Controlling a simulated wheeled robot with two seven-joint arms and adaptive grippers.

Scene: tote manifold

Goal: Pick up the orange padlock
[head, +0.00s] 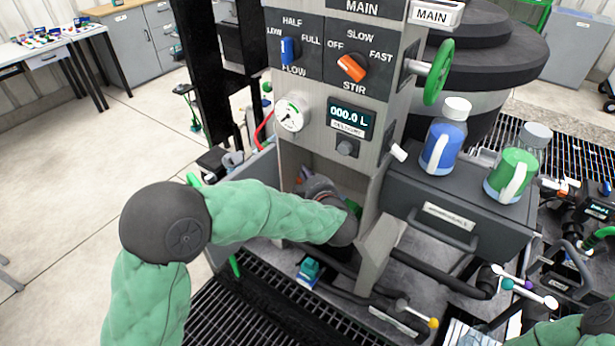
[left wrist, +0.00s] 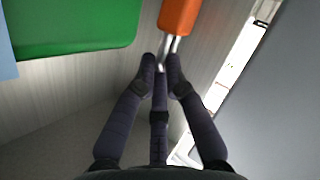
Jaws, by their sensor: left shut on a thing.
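The orange padlock (left wrist: 180,14) shows at the top of the left wrist view, its body partly cut off by the frame edge. Its silvery shackle (left wrist: 172,44) points down toward my left gripper (left wrist: 161,68). The dark fingers are closed together at the shackle's end and hold it. In the head view my left gripper (head: 305,178) reaches into the recess under the grey control panel. The padlock is hidden there. My right gripper is out of view; only part of my right arm shows at the lower right.
Pale recess walls stand close around the left gripper, with a green object (left wrist: 75,22) beside it. The control panel (head: 325,60) rises above.

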